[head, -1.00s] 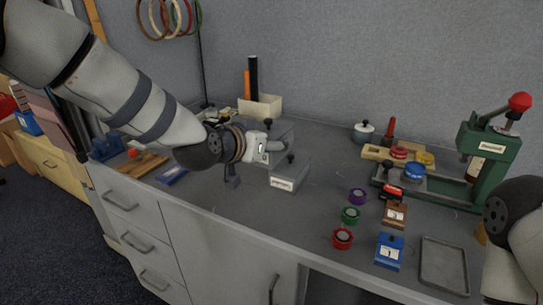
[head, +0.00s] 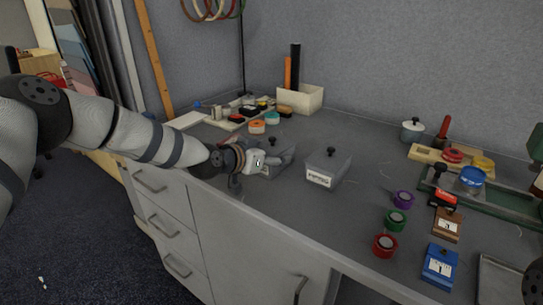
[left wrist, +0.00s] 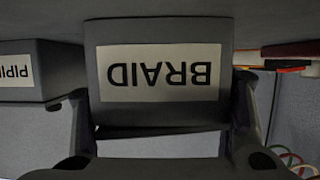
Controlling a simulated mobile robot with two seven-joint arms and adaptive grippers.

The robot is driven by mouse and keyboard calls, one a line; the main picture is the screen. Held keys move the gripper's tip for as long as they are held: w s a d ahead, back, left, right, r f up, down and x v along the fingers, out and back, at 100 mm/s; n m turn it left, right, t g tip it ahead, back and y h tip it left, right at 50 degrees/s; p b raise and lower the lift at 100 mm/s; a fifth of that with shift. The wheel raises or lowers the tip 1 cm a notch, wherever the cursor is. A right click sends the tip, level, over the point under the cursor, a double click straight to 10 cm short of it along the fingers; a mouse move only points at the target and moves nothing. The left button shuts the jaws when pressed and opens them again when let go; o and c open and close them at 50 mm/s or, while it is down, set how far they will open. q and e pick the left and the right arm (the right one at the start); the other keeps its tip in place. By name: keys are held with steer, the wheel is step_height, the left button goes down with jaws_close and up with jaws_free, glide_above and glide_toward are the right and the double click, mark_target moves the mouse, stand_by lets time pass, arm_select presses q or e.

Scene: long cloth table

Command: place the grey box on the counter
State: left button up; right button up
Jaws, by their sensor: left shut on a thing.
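My left gripper (head: 268,163) is shut on a grey box (head: 284,166) with a dark knob on top. In the left wrist view this grey box (left wrist: 160,110) shows a label reading BRAID, upside down, between the two fingers. The box is low over the grey counter (head: 290,205), left of a second grey lidded box (head: 328,172). I cannot tell whether its base touches the counter. The second box (left wrist: 40,72) reads PIPING in the left wrist view.
Red (head: 385,245), green (head: 396,222) and purple (head: 403,199) spools stand to the right, near blue (head: 440,265) and brown (head: 448,226) blocks. A cream bin (head: 302,99) stands at the back. The counter between the PIPING box and spools is clear.

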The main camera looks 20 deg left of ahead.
arm_select(q)
steer(key=shift+r, duration=0.15)
steer(key=o, duration=1.9)
steer(key=shift+s+r, duration=0.15)
steer(key=shift+r, duration=0.05)
steer(key=p+v, duration=0.3)
steer(key=v, duration=0.7)
steer(key=shift+s+a+r, duration=0.15)
steer(key=shift+s+r, duration=0.1)
steer(key=shift+r, duration=0.05)
steer(key=shift+s, duration=0.3)
steer(key=shift+s+a+f, duration=0.15)
steer(key=shift+f, duration=0.05)
arm_select(e)
steer(key=shift+t, duration=0.8)
steer(key=w+r, duration=0.4)
